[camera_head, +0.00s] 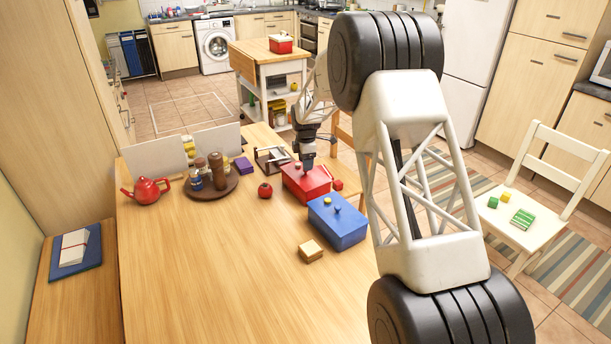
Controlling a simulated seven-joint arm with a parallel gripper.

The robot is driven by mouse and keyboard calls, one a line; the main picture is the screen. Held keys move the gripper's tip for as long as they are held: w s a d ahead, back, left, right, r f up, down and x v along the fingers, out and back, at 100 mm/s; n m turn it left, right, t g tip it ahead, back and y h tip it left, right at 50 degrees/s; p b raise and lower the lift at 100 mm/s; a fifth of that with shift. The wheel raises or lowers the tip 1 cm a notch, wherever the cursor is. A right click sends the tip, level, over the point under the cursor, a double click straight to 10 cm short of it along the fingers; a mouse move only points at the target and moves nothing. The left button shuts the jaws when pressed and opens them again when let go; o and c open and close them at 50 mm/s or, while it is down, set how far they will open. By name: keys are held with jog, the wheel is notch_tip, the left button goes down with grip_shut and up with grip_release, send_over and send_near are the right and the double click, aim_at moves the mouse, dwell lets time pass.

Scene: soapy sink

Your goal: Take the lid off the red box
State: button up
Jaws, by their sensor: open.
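A red box (305,188) with its lid on stands on the wooden table, right of the middle. My gripper (308,168) points down over the lid of this box and hides the middle of its top. The fingers are small here; I cannot tell whether they touch the lid or its knob. A second red box (281,47) stands far back on the trolley top.
A blue box (338,228) with a knobbed lid stands close in front of the red box. A wooden block (311,251), a red apple-like object (265,190), a purple block (243,165), a tray of jars (224,190) and a red teapot (147,191) are nearby. The table's front (220,290) is clear.

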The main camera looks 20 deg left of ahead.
jog(key=shift+f, duration=1.55)
grip_shut()
